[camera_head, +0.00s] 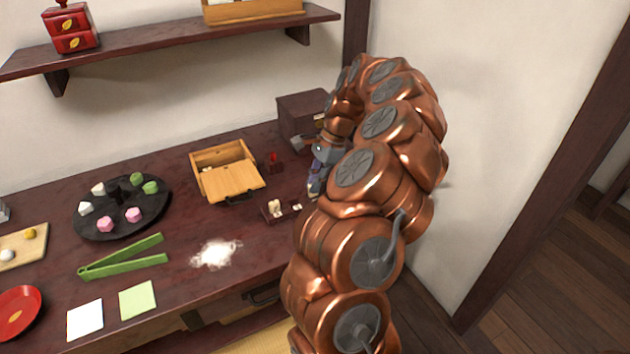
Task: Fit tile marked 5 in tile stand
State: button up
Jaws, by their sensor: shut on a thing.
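A small dark reddish tile stand (276,212) sits near the right part of the dark red table, with pale tiles (274,206) in it. Another small pale piece (297,207) shows at its right end. The marks on the tiles are too small to read, so I cannot tell which is the tile marked 5. My gripper (313,190) is pointed down just right of and behind the stand, partly covered by my arm. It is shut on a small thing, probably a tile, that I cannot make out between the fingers.
A wooden box (222,158) with a slanted lid, a small red object (274,161) and a dark box (301,112) stand behind the stand. To the left are white powder (216,254), green tongs (122,258) and a black round tray (92,224).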

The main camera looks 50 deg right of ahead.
jog(key=shift+f+b, duration=0.3)
jog(key=shift+f, duration=0.5)
jog(key=o, duration=0.8)
jog(key=shift+r, duration=0.1)
jog(key=v, duration=1.1)
jog(key=shift+r, duration=0.4)
jog(key=shift+s+d, duration=0.1)
dwell(0.4)
